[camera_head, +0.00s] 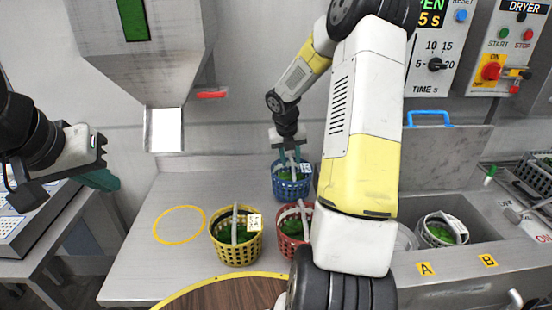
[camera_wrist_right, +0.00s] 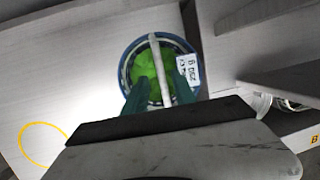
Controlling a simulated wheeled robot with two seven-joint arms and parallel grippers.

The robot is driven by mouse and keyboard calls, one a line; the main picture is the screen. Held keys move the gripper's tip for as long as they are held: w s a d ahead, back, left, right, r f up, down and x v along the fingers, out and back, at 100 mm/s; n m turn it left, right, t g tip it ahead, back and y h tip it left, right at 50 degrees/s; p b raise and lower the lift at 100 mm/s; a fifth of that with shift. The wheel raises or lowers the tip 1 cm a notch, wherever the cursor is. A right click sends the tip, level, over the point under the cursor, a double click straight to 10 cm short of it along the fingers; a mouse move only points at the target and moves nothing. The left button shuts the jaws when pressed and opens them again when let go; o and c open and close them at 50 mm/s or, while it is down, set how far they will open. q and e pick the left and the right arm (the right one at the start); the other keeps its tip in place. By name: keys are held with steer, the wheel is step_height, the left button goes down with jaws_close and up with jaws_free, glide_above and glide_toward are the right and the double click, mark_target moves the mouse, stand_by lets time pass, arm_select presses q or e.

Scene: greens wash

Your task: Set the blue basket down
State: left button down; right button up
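The blue basket (camera_head: 291,188) holds greens and has a pale arched handle and a white tag. It appears to stand upright on the steel counter, towards the back, though its contact with the counter is hard to judge. My right gripper (camera_head: 291,156) is above it, pointing down. In the right wrist view the blue basket (camera_wrist_right: 190,47) is below the fingers. The two green fingers (camera_wrist_right: 163,85) stand on either side of the handle, with visible gaps. My left gripper (camera_head: 103,165) is at the far left, away from the baskets, its finger spacing unclear.
A yellow basket (camera_head: 237,252) and a red basket (camera_head: 291,249) stand in front of the blue one. A yellow ring (camera_head: 179,225) marks bare counter at left. A chute (camera_head: 164,130) hangs behind. A sink with a white basket (camera_head: 441,230) is at right.

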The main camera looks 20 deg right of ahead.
steer(key=s+a+r+m, duration=0.3)
steer(key=s+r+m, duration=0.1)
steer(key=r, duration=0.3)
steer(key=s+a+r+m, duration=0.3)
steer(key=s+r+m, duration=0.15)
steer(key=r, duration=0.35)
steer(key=s+a+r+m+t+y, duration=0.1)
steer(key=s+a+r+m, duration=0.1)
steer(key=s+m, duration=0.4)
steer(key=s+a+r+m+t+y, duration=0.1)
steer(key=s+a+r+m+y, duration=0.1)
steer(key=s+a+m, duration=0.2)
steer(key=s+a+r+m+t+y, duration=0.1)
steer(key=s+a+r+m, duration=0.1)
steer(key=s+m, duration=0.7)
steer(key=a+m, duration=0.1)
steer(key=m, duration=0.4)
steer(key=shift+s+a+r+t, duration=0.15)
steer(key=shift+a+r+t, duration=0.2)
steer(key=shift+r+t, duration=0.05)
steer(key=shift+d, duration=0.1)
